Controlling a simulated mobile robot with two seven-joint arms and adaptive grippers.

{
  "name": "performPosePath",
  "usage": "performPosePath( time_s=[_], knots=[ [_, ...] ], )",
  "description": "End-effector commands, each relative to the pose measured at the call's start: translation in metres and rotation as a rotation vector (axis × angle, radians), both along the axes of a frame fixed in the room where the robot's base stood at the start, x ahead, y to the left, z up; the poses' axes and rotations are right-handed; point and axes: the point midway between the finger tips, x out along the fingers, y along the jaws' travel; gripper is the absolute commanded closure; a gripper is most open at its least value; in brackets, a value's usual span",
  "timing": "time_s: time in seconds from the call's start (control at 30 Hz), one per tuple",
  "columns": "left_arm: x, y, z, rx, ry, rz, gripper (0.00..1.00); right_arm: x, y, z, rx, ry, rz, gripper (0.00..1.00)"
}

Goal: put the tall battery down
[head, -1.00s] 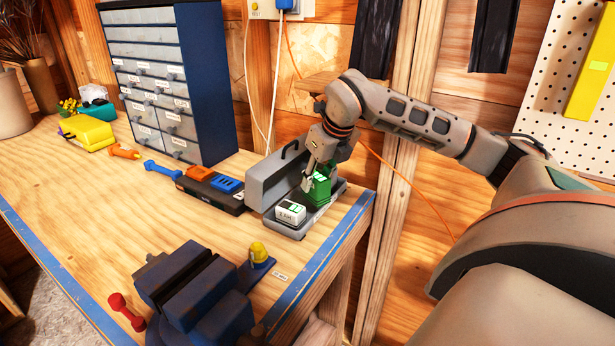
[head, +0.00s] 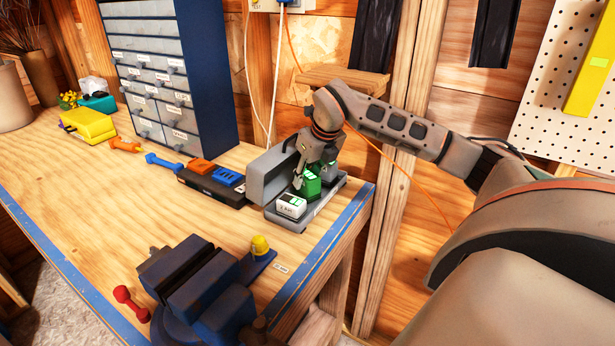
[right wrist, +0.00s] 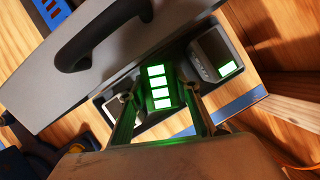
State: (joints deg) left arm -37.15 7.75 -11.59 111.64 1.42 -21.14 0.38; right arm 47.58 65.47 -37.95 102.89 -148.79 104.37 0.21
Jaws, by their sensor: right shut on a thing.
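The tall battery is green with a column of lit bars (right wrist: 160,88); in the head view it shows as a green block (head: 311,186). My right gripper (head: 313,173) is shut on it, with one finger on each side in the right wrist view (right wrist: 163,105). The battery is upright in the middle of the open grey case (head: 291,226), between a white-topped battery (head: 291,206) and a darker battery with one lit bar (right wrist: 216,55). I cannot tell whether its base touches the case floor. My left gripper is not in view.
The case's raised lid (head: 270,172) with a black handle stands close beside the gripper. A black strip with orange and blue blocks (head: 210,184) lies to the left. A blue vise (head: 195,290) is in front.

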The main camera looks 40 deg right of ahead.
Motion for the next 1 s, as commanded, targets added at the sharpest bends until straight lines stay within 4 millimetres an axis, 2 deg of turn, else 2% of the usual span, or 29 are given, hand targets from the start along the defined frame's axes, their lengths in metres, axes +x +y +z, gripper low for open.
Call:
performPosePath(
  time_s=[0.03, 0.07, 0.1, 0.47, 0.67, 0.87, 1.0],
  knots=[
    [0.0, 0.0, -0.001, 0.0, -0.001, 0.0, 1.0, 0.0, 0.0, -0.001, 0.0, -0.002, 0.0, 0.94],
    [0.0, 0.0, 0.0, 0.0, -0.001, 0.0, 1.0, 0.0, 0.0, -0.002, 0.0, 0.0, 0.0, 0.63],
    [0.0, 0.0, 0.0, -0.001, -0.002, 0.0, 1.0, 0.0, 0.0, -0.002, 0.0, 0.0, 0.0, 0.53],
    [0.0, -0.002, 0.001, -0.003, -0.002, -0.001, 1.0, 0.0, 0.0, 0.0, 0.0, 0.001, 0.0, 0.52],
    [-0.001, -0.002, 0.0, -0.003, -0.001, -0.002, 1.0, -0.006, 0.0, 0.017, -0.003, -0.004, 0.0, 0.52],
    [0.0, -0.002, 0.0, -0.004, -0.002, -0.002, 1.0, -0.019, 0.001, 0.051, -0.003, -0.004, 0.0, 0.52],
    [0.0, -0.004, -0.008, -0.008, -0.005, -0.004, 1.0, -0.048, 0.003, 0.045, -0.005, 0.001, 0.0, 0.52]
  ],
)
